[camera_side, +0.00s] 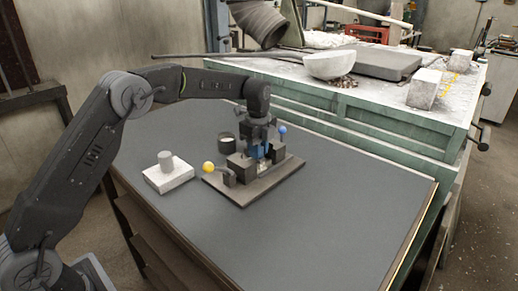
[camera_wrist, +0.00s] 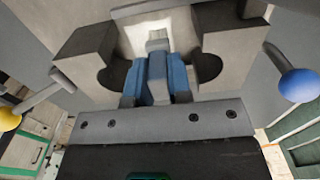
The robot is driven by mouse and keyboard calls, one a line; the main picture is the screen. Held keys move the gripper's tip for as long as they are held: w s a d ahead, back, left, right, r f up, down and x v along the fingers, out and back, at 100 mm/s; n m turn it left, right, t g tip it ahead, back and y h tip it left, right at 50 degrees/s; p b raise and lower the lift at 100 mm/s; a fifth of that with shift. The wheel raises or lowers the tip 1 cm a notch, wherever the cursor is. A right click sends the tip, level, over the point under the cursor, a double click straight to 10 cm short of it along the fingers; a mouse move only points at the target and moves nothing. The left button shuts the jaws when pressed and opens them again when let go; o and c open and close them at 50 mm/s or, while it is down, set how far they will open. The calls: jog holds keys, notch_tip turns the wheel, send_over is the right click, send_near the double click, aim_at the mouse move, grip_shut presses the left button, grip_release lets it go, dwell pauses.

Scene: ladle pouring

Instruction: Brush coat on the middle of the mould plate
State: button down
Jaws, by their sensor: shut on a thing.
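The mould plate (camera_side: 245,196) is a flat brown base on the dark table, with dark grey mould blocks (camera_side: 240,168) standing on it. A yellow ball knob (camera_side: 208,168) and a blue ball knob (camera_side: 282,130) show at its sides. My gripper (camera_side: 262,152) is over the middle of it, pointing down. In the wrist view its blue fingers (camera_wrist: 158,78) are close together between two grey blocks. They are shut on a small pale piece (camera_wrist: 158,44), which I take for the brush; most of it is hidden. A whitish surface shows around that piece.
A dark cup (camera_side: 226,143) with pale contents stands behind the mould plate. A white block (camera_side: 168,178) with a grey cylinder on it stands to the left. A bowl-shaped ladle (camera_side: 330,66) lies on the green bench behind. The table front is clear.

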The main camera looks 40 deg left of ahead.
jog(key=shift+s, duration=1)
jog(key=shift+w+f, duration=0.15)
jog(key=shift+w, duration=1.15)
jog(key=shift+s, duration=0.1)
jog(key=shift+s, duration=1.25)
jog(key=shift+w, duration=1.35)
jog(key=shift+r, duration=0.2)
jog(key=shift+r, duration=0.1)
